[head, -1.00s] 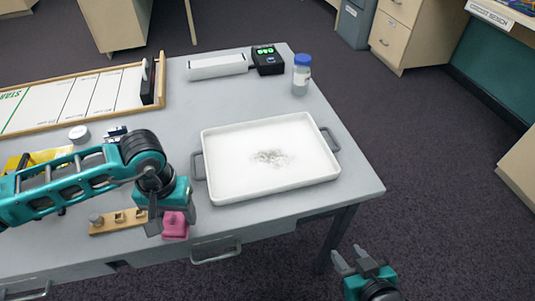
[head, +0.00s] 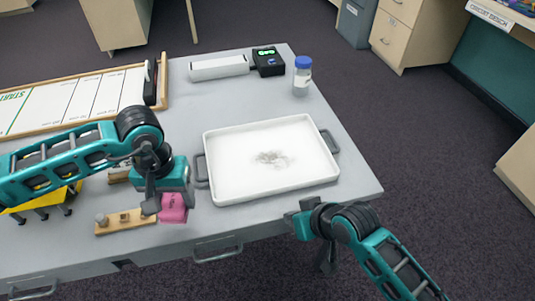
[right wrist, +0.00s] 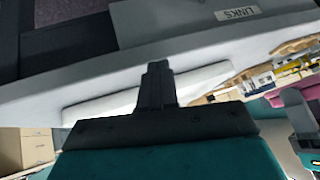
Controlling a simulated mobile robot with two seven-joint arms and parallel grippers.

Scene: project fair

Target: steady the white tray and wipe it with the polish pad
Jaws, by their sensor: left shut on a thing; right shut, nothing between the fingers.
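The white tray (head: 230,188) lies flat near the table's front right corner, with grey handles at its left and right ends. A grey smudge (head: 272,159) marks the middle of its floor. My left gripper (head: 170,194) is shut on the pink polish pad (head: 173,208), just left of the tray's near left corner. I cannot tell whether the pad touches the table. My right gripper (head: 298,222) is shut and empty at the table's front edge, near the tray's front right side. Its closed fingers (right wrist: 157,85) show in the right wrist view, with part of the white tray behind them.
A wooden block with pegs (head: 126,221) lies left of the pad. A blue-capped jar (head: 302,76), a black display box (head: 268,62) and a white bar (head: 217,67) stand behind the tray. A wood-framed board (head: 75,105) is at the left. The table between has free room.

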